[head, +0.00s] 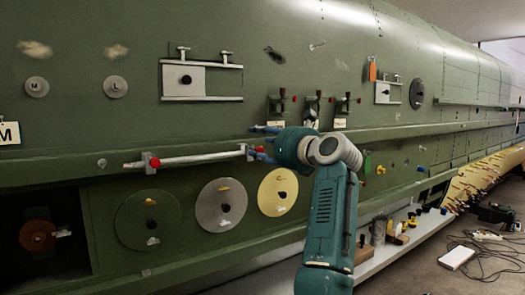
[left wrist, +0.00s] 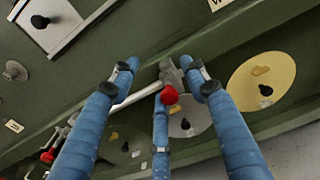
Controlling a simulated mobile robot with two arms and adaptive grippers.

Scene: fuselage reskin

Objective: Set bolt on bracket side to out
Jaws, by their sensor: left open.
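A silver rod (head: 195,159) runs level along the green fuselage side between two end brackets, each with a red knob. The left end bracket with its red knob (head: 153,163) is clear of me. My left gripper (head: 262,143) is at the right end bracket. In the left wrist view, the blue fingers of my left gripper (left wrist: 158,80) are spread open around the right red knob (left wrist: 169,96) and the grey bracket (left wrist: 170,74). I cannot tell whether any finger touches them. The fingers partly hide the rod. My right gripper is not in view.
A plate between rails (head: 205,98) sits above on the fuselage. Three round discs hang below the rod, the yellow one (head: 278,192) nearest my arm. Several small red-handled clamps (head: 311,112) are above right.

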